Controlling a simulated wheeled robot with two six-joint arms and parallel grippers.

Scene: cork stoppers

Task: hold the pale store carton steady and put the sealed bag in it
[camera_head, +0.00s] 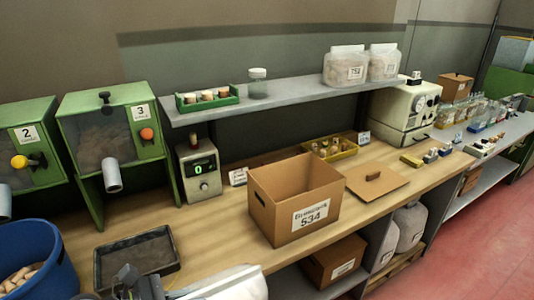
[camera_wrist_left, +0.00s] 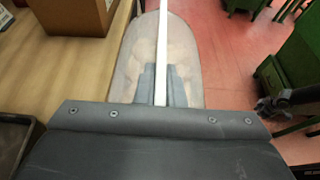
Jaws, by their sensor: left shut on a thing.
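The pale brown store carton (camera_head: 281,219), labelled 534, stands open-topped and upright on the bench. Its lower corner shows at the top left of the left wrist view (camera_wrist_left: 75,18). My left gripper (camera_wrist_left: 161,86) is shut on the top seam of the sealed bag (camera_wrist_left: 140,42), a translucent bag with pale contents and a white strip. In the head view the bag (camera_head: 232,286) is at the bottom edge, in front of the bench and left of the carton, apart from it. A dark jointed part, probably my right gripper (camera_wrist_left: 287,100), shows at the right wrist-view edge; its jaws are unclear.
A black tray (camera_head: 98,277) lies left of the carton, and a flat brown board (camera_head: 391,188) lies right of it. A scale (camera_head: 204,187) stands behind. A blue bin (camera_head: 62,277) of corks is at lower left. A grey shelf (camera_head: 290,92) runs above the bench.

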